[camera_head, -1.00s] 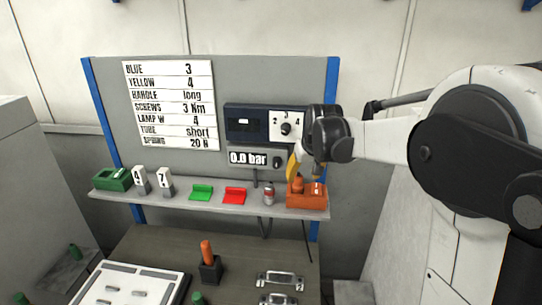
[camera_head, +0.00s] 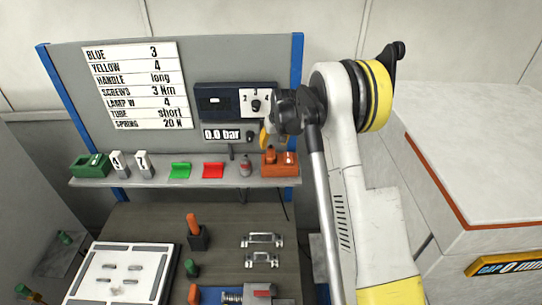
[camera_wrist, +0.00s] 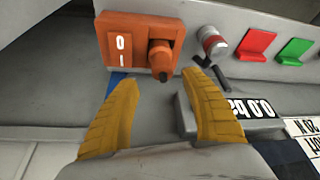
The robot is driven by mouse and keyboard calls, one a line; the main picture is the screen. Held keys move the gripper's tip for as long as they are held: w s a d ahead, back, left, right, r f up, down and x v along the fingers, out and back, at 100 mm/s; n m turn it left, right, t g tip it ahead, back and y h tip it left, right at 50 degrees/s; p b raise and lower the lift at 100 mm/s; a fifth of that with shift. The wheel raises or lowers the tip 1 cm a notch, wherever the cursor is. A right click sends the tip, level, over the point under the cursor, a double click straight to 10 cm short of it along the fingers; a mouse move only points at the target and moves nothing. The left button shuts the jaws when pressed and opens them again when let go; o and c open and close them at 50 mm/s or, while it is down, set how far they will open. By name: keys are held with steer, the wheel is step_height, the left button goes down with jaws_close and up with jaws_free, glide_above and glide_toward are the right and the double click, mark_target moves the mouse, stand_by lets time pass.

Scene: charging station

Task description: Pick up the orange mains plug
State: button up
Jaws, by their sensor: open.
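The orange mains plug (camera_head: 270,157) sits in an orange socket box (camera_head: 284,171) at the right end of the shelf. In the wrist view the plug (camera_wrist: 160,58) sticks out of the box (camera_wrist: 114,57), beside a switch marked 0 and 1. My gripper (camera_wrist: 158,79) is open and empty. Its two yellow fingers point at the box, with the plug ahead of the gap between the tips. In the head view my gripper (camera_head: 264,137) is just above the plug; my wrist hides part of it.
A pressure display (camera_head: 221,134) is close to my gripper. The workbench (camera_head: 240,220) below holds fixtures.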

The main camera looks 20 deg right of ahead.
mark_target(271, 148)
steer(key=x, duration=0.2)
steer(key=p+x, duration=0.1)
steer(key=x, duration=0.1)
steer(key=shift+a+f, duration=0.1)
steer(key=shift+a, duration=0.1)
steer(key=shift+s, duration=0.15)
jaws_close()
